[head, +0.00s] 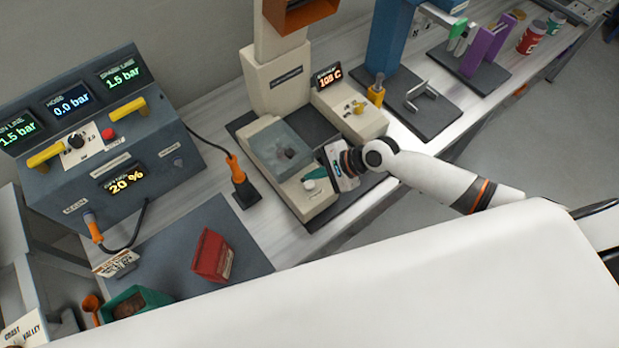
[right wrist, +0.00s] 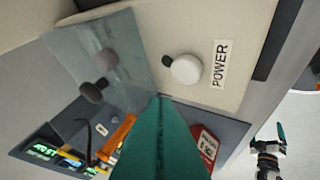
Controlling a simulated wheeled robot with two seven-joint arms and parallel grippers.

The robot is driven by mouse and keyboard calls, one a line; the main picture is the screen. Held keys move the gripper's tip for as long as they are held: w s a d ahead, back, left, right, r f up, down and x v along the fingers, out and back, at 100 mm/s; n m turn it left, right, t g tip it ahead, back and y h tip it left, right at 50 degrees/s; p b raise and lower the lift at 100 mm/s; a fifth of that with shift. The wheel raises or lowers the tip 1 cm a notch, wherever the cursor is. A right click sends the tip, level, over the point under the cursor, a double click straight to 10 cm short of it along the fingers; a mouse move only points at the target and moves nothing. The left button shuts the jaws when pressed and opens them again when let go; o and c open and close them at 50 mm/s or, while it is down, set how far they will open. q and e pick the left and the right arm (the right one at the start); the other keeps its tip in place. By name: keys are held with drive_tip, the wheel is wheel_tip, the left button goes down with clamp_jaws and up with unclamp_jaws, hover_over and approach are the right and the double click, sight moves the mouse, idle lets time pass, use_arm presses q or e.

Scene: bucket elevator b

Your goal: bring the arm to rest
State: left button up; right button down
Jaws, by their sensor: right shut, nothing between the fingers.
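My right arm comes in from the right in the head view. Its right gripper (head: 314,174) is over the front part of the cream machine (head: 268,133), close to a small round white knob (head: 309,185). In the right wrist view the teal fingers (right wrist: 160,105) are together with nothing between them. The white knob (right wrist: 187,69) beside a POWER label shows just beyond the fingertips; I see no clear contact. A left gripper (right wrist: 269,140) seems to show small at the lower right of the wrist view, its opening unclear. It is not in the head view.
A clear cover (head: 283,143) sits on the machine. A grey control panel (head: 110,140) stands left, with cables and an orange plug (head: 236,170). A red bin (head: 212,256) and green bin (head: 135,303) are at lower left. Blue equipment (head: 390,40) stands behind my right arm.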

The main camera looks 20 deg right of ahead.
drive_tip(key=shift+r, duration=1.2)
